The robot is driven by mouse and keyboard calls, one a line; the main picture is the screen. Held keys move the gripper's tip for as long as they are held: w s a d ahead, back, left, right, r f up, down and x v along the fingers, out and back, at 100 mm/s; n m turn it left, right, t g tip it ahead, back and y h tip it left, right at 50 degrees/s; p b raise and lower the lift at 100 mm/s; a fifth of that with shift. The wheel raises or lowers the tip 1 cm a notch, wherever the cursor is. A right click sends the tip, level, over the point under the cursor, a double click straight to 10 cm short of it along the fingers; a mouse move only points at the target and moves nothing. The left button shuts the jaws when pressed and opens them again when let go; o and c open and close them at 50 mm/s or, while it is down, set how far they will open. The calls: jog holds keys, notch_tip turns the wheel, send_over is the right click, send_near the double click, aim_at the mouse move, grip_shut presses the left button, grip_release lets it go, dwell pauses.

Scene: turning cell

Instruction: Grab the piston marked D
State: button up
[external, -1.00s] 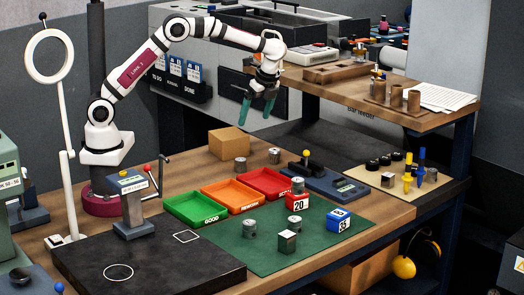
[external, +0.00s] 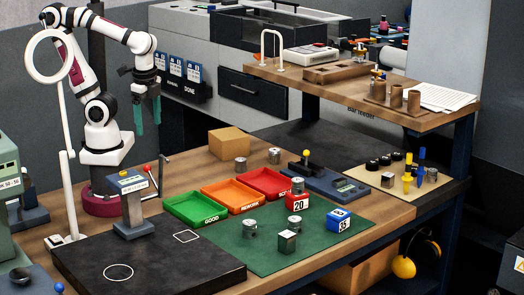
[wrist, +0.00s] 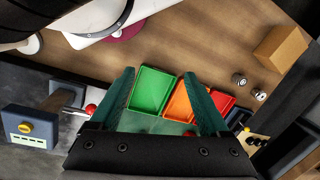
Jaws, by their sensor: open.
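Several grey metal pistons are in the external view. Two pistons (external: 240,164) (external: 274,155) stand on the wooden bench by the cardboard box, and they also show in the wrist view (wrist: 239,79) (wrist: 259,94). Two more pistons (external: 250,228) (external: 295,224) stand on the green mat, and another (external: 298,185) is at the red 20 block. Their marks are too small to read, so I cannot tell which is D. My gripper (external: 147,115) is open and empty, high above the bench's back left; its green fingers (wrist: 158,78) frame the green tray in the wrist view.
Green (external: 190,221), orange (external: 228,205) and red (external: 262,175) trays line the mat's back edge. A cardboard box (external: 229,142) stands behind the two bench pistons. A lever press (external: 132,200) and a ring lamp (external: 69,120) stand at left. A steel cube (external: 287,241) is on the mat.

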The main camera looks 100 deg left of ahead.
jog(key=m+t+h, duration=0.5)
jog(key=m+t, duration=0.8)
jog(key=m, duration=2)
send_over(240, 159)
jog(key=s+a, duration=0.3)
jog(key=s, duration=1.1)
notch_tip(240, 159, down, 15)
jog(key=shift+w+f, duration=0.1)
jog(key=shift+f, duration=0.1)
jog(key=shift+t, duration=0.3)
jog(key=x, duration=1.5)
jog(key=shift+w+a+f, duration=0.15)
jog(key=shift+f, duration=0.15)
grip_shut()
